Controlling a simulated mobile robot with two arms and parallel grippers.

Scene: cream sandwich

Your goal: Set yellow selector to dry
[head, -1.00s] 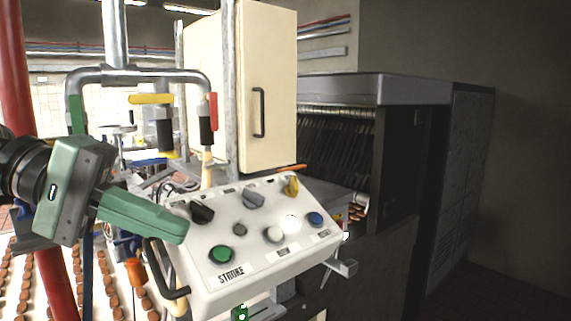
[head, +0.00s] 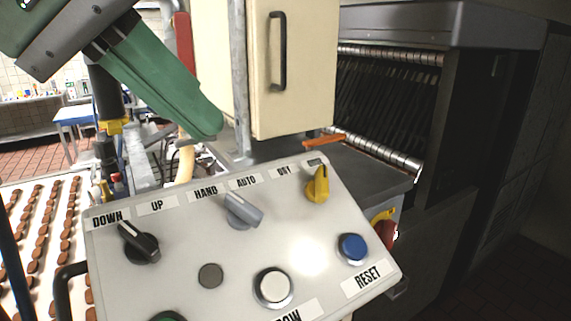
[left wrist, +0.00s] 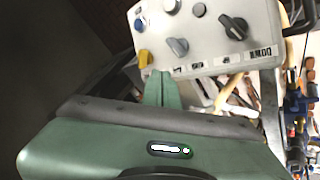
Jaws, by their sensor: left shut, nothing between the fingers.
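The yellow selector (head: 318,184) is at the top right of the white control panel (head: 225,262), under a label that is only partly readable. Its knob stands roughly upright in the head view. It also shows in the left wrist view (left wrist: 144,58) at the panel's left edge. My left gripper (head: 212,128) is shut and empty, above the panel's upper edge and to the left of the selector. In the left wrist view its fingertips (left wrist: 162,76) are close to the yellow selector, with no clear contact. My right gripper is not in view.
The panel also carries a grey selector (head: 243,210), a black selector (head: 138,243), a blue button (head: 353,248) and a white button (head: 273,287). A cream cabinet (head: 300,70) with a handle stands behind. A dark machine (head: 400,100) is at right.

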